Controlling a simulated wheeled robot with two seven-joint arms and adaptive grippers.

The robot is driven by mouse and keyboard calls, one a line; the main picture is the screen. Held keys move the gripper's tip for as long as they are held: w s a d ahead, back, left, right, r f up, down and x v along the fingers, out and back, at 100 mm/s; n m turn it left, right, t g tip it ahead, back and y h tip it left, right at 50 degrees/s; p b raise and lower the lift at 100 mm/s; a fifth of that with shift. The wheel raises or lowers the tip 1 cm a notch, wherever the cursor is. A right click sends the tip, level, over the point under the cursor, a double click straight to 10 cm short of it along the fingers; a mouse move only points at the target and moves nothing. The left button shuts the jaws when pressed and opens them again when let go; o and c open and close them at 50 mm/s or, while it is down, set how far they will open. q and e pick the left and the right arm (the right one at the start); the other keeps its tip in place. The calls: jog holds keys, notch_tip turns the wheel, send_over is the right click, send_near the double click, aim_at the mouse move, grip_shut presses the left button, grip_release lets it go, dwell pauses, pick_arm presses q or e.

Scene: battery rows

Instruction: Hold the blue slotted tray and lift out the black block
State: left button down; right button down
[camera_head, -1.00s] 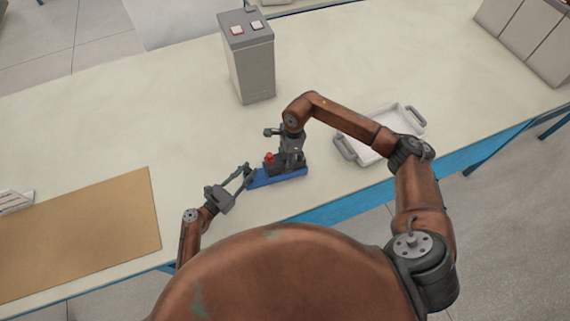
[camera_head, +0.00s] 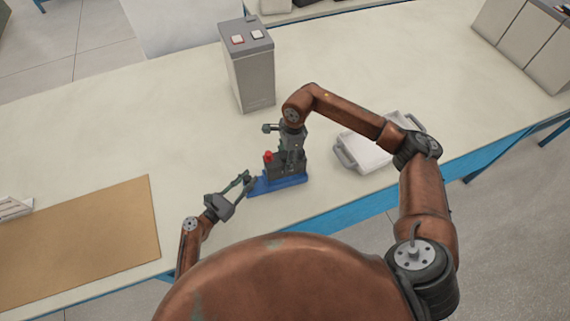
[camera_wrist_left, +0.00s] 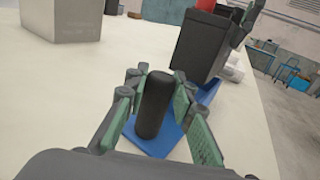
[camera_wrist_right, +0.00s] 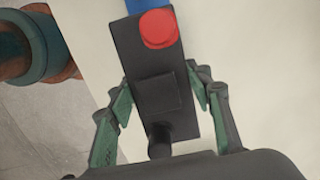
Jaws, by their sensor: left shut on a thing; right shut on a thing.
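The blue slotted tray (camera_head: 264,188) lies near the table's front edge. A black upright post (camera_wrist_left: 154,105) rises from its left end. My left gripper (camera_head: 249,180) is shut on that post. The black block (camera_head: 284,165) with a red knob (camera_wrist_right: 159,28) stands upright over the tray's right part. My right gripper (camera_head: 290,153) is shut on the block from above, its fingers on both sides in the right wrist view (camera_wrist_right: 161,95). In the left wrist view the block (camera_wrist_left: 202,45) stands beyond the post, slightly tilted in the picture. How far its lower end sits in the slot is unclear.
A grey box (camera_head: 249,72) with two buttons stands behind the tray. A white tray with grey handles (camera_head: 365,152) is at right, under my right arm. A brown mat (camera_head: 90,240) lies at left. The table between the mat and grey box is clear.

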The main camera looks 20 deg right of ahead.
aim_at(284, 154)
jog(key=shift+r, duration=1.85)
pick_arm(q)
jog(key=c, duration=1.6)
grip_release()
jog(key=shift+a, duration=0.1)
pick_arm(e)
jog(key=shift+w, duration=0.1)
pick_arm(q)
jog(key=v, duration=1.1)
jog(key=shift+s+a+f, duration=0.1)
jog(key=shift+s+a, duration=0.2)
